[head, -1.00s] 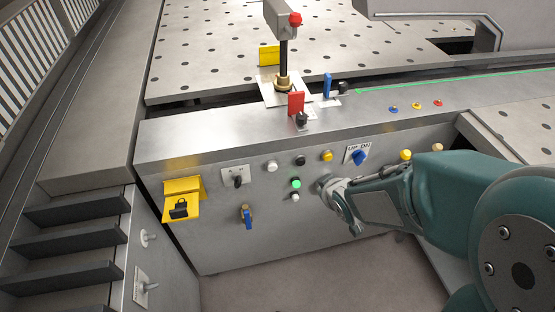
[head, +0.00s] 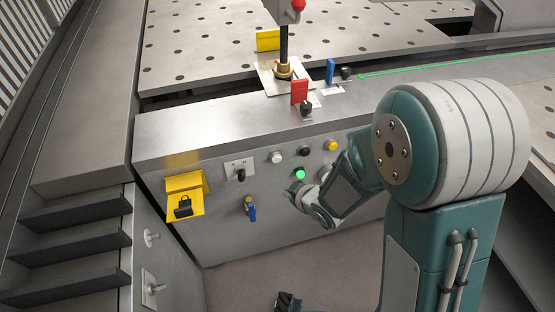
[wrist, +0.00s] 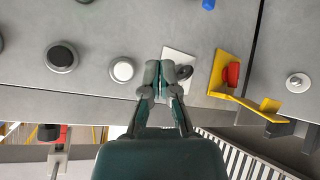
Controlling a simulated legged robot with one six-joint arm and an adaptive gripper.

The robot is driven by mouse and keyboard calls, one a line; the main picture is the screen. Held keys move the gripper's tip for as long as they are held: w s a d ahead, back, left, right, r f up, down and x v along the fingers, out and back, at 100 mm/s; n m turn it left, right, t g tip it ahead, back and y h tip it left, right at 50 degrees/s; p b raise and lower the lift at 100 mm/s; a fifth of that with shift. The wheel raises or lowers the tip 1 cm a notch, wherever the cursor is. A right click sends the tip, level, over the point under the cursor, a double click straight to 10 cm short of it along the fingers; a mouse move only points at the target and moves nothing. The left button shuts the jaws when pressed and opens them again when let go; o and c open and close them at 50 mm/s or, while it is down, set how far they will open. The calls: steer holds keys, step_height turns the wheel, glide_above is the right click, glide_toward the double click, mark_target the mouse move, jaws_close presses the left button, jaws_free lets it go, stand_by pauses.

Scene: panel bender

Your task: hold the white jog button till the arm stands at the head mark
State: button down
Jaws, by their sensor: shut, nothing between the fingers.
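A round white button (head: 276,157) sits on the front panel, left of a black button (head: 304,151). In the wrist view the white button (wrist: 122,69) is clear and uncovered, just left of my fingertips. My gripper (head: 303,194) is in front of the panel, below and right of that button in the head view; in the wrist view my gripper (wrist: 160,68) is shut and empty. Contact with the panel cannot be told. A second, smaller white button below the green one is now hidden behind my gripper. A post with a brass collar (head: 283,71) stands by red (head: 299,90), blue (head: 329,71) and yellow (head: 268,40) flags.
The lit green button (head: 300,174) is close to my gripper. A black selector (wrist: 184,72) is right of my fingertips in the wrist view. The floor in front is mostly clear.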

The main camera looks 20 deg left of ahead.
mark_target(277, 159)
steer(key=w+a, duration=0.4)
steer(key=w, duration=0.3)
steer(key=shift+w+a, duration=0.15)
steer(key=shift+a, duration=0.15)
steer(key=shift+w, duration=0.1)
stand_by(1.1)
steer(key=shift+w+a, duration=0.2)
steer(key=shift+w, duration=0.05)
steer(key=shift+w+a+r, duration=0.1)
steer(key=shift+w+a, duration=0.15)
steer(key=shift+w, duration=0.15)
stand_by(2.2)
stand_by(2.0)
steer(key=shift+s+d, duration=0.5)
steer(key=shift+s, duration=0.25)
